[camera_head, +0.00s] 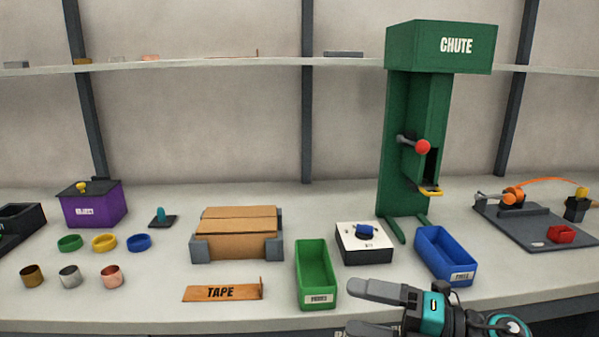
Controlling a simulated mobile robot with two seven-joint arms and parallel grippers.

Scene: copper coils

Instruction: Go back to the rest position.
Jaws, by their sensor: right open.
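My right gripper (372,310) is at the bottom of the head view, right of centre. Its two dark grey fingers point left, apart and with nothing between them. It is in front of the green bin (316,277), the white box with a blue knob (364,247) and the blue bin (444,257), low by the front edge of the bench (150,309). Its lower finger is partly cut off by the picture's bottom edge. My left gripper is not in the view.
A green chute tower (403,150) with a red-ended lever stands behind the bins. A cardboard box (237,231), a purple box (92,205), coloured rings and several metallic coils (69,276) are on the left. A grey fixture (530,225) is at right.

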